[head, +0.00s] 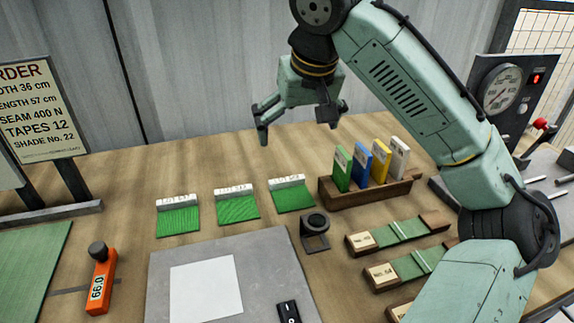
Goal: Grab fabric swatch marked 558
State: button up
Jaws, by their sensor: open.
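Three green fabric swatches with pale label strips lie in a row on the wooden table: the left swatch (178,221), the middle swatch (238,207) and the right swatch (292,199). Their labels start with LOT, but the numbers are too small to read surely, so I cannot tell which is 558. My gripper (299,124) is open and empty. It hangs above the back of the table, above and behind the right swatch in the picture, apart from all three.
A wooden rack (372,193) with several coloured cards stands right of the swatches. A small black stand (315,233), a grey plate (270,270) with a white sheet and an orange meter (101,284) are in front. An order sign (38,110) stands left. Wooden sample holders (400,236) lie right.

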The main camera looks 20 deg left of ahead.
aim_at(289, 194)
jog(key=k+l, duration=0.15)
jog(key=k, duration=0.35)
jog(key=k+l, duration=0.15)
jog(key=k, duration=0.35)
